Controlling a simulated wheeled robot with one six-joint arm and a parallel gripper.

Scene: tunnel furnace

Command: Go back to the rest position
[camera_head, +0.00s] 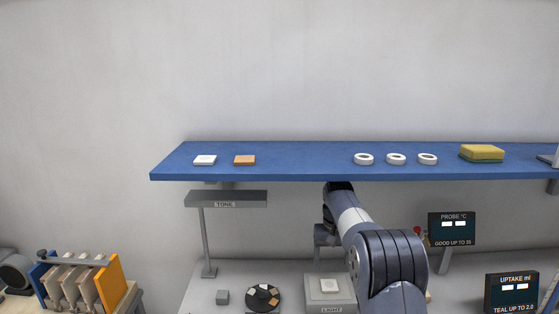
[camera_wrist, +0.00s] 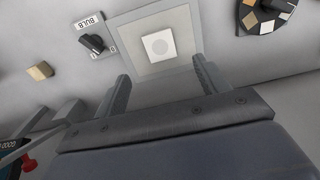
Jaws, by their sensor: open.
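My gripper (camera_wrist: 162,68) is open and empty in the wrist view, its two fingers spread apart. A white square tile (camera_wrist: 160,45) with a faint circle lies on the light box (camera_wrist: 188,65), seen between and beyond the fingers. The light box (camera_head: 343,307) and the tile (camera_head: 329,285) also show in the head view, below the shelf. In the head view my arm reaches forward under the shelf, and my gripper is partly hidden behind it.
A blue shelf (camera_head: 300,161) above my arm holds small tiles, white rings and a yellow sponge (camera_head: 482,153). The TONE stand (camera_head: 226,198) and a dark round tray (camera_head: 263,298) are left; the PROBE (camera_head: 452,228) and UPTAKE (camera_head: 512,292) displays are right.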

